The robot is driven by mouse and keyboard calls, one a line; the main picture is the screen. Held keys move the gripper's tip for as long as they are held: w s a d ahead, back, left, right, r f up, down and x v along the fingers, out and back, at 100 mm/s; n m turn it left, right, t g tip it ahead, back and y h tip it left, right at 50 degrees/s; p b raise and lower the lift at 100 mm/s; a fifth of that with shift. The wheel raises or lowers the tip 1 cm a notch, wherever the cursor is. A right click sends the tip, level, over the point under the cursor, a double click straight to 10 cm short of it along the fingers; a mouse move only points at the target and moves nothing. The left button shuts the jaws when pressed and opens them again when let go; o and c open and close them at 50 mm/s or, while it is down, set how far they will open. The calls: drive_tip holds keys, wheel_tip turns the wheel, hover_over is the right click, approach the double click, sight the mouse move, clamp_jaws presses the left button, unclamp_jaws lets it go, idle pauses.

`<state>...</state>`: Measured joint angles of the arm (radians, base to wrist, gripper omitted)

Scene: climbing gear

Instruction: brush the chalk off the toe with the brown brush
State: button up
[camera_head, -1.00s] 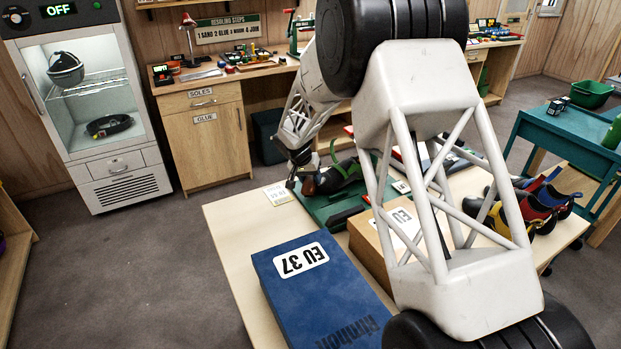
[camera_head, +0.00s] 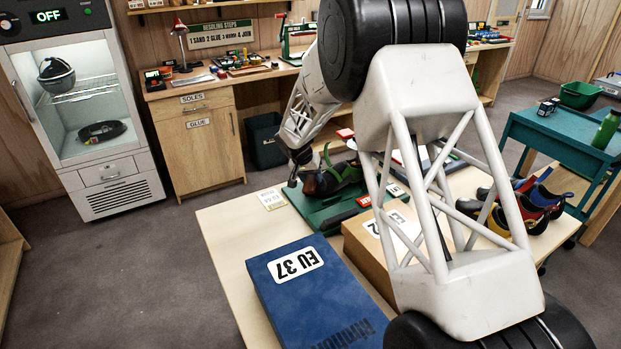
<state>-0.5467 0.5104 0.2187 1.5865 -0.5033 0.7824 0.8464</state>
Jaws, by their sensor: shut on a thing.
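A dark climbing shoe (camera_head: 345,174) with a green strap lies on a green mat (camera_head: 316,217) on the pale table, its brown toe end toward the left. My gripper (camera_head: 292,181) is small in the view, at the left end of the shoe, close beside the toe. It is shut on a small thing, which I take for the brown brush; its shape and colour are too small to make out. I cannot tell whether it touches the toe. Chalk on the toe cannot be made out.
A blue EU 37 box (camera_head: 318,300) and a cardboard box (camera_head: 362,245) stand on the near part of the table (camera_head: 232,232). Coloured shoes (camera_head: 520,205) are at the right. A small card (camera_head: 270,199) lies left of the mat. My arm covers much of the table's middle.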

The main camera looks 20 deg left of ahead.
drive_tip(key=shift+d+f, duration=0.1)
drive_tip(key=shift+d, duration=0.1)
drive_tip(key=shift+w+d+r, duration=0.3)
drive_tip(key=shift+w+d, duration=0.15)
drive_tip(key=shift+w, duration=0.05)
drive_tip(key=shift+w+d+r, duration=0.25)
drive_tip(key=shift+w+d, duration=0.2)
drive_tip(key=shift+w, duration=0.05)
drive_tip(key=shift+v, duration=3.15)
drive_tip(key=shift+w+a, duration=0.1)
drive_tip(key=shift+v, duration=1.5)
drive_tip(key=shift+f, duration=0.15)
drive_tip(key=shift+x, duration=3.4)
